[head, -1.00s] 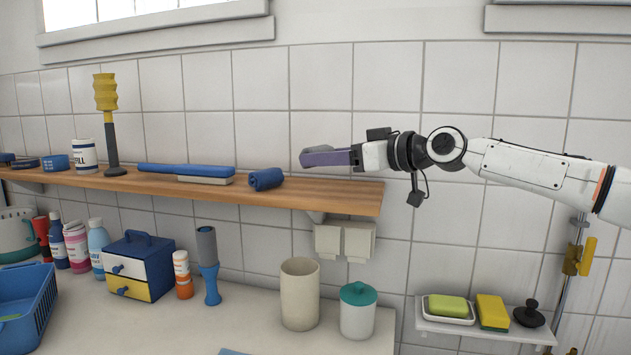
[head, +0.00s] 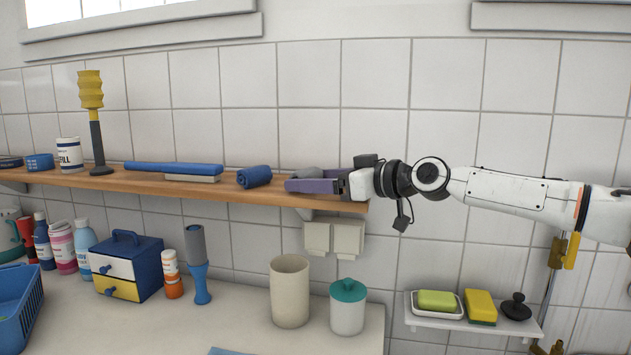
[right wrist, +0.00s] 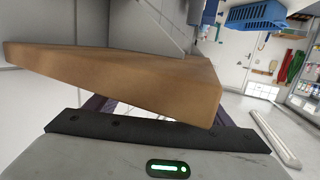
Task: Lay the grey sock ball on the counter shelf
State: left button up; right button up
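The counter shelf (head: 200,192) is a wooden board along the tiled wall. My right gripper (head: 307,183), with purple fingers, is low over the shelf's right end. A grey rounded thing, which looks like the grey sock ball (head: 305,172), shows between the fingers, partly hidden by the near one. The gripper appears shut on it; whether the ball touches the board I cannot tell. In the right wrist view the shelf (right wrist: 120,80) hides most of the fingers and the ball. My left gripper is not in view.
A rolled blue cloth (head: 254,177) lies on the shelf just left of the gripper. Further left are a blue flat item (head: 173,168) and a yellow-topped stand (head: 92,115). Below are a beige cup (head: 290,292) and a teal-lidded jar (head: 347,308).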

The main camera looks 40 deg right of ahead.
jog(key=shift+r, duration=0.2)
jog(key=p+v, duration=0.1)
jog(key=v, duration=0.9)
jog(key=shift+s+f, duration=0.1)
jog(key=shift+s, duration=0.15)
jog(key=shift+v, duration=0.8)
